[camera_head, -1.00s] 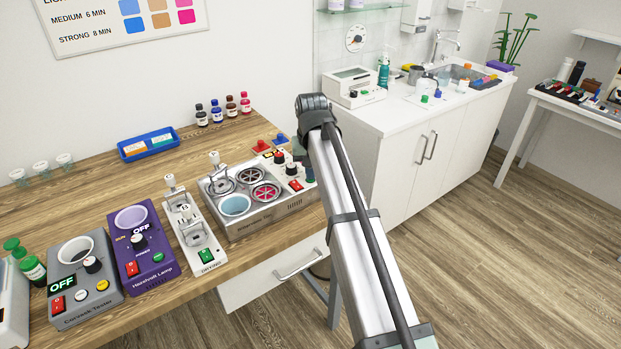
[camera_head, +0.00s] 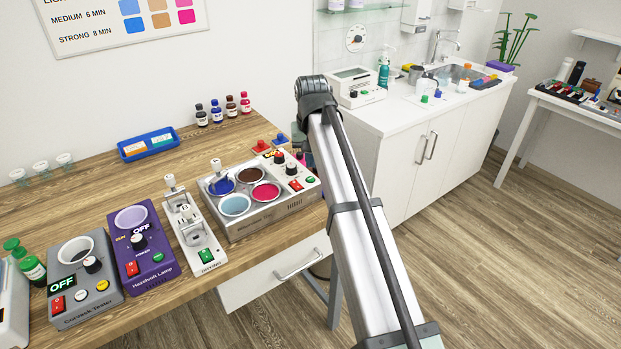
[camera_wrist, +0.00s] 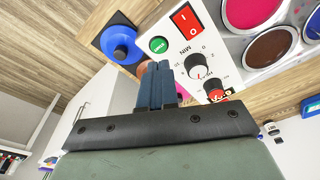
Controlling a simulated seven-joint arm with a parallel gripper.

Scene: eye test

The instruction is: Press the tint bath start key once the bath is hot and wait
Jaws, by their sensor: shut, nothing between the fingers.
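The tint bath (camera_head: 262,221) stands at the right end of the wooden bench. Its open wells hold blue, brown, light blue and pink liquid. A handled metal holder (camera_head: 216,168) stands at the blue well. The bath's control panel (camera_head: 277,172) carries two knobs, a red switch (camera_head: 296,185) and a round green key (camera_head: 311,181). In the wrist view the green key (camera_wrist: 158,45) lies just beyond my shut, empty gripper (camera_wrist: 158,66); I cannot tell whether they touch. A knob marked MIN (camera_wrist: 201,67) is right of the fingers. The head view does not show my fingertips clearly.
In the wrist view a blue knobbed piece on a dark plate (camera_wrist: 119,43) sits close left of the key. The drying unit (camera_head: 206,243), purple lamp unit (camera_head: 147,262) and grey tester (camera_head: 83,283) stand left of the bath. Small bottles (camera_head: 216,113) stand behind.

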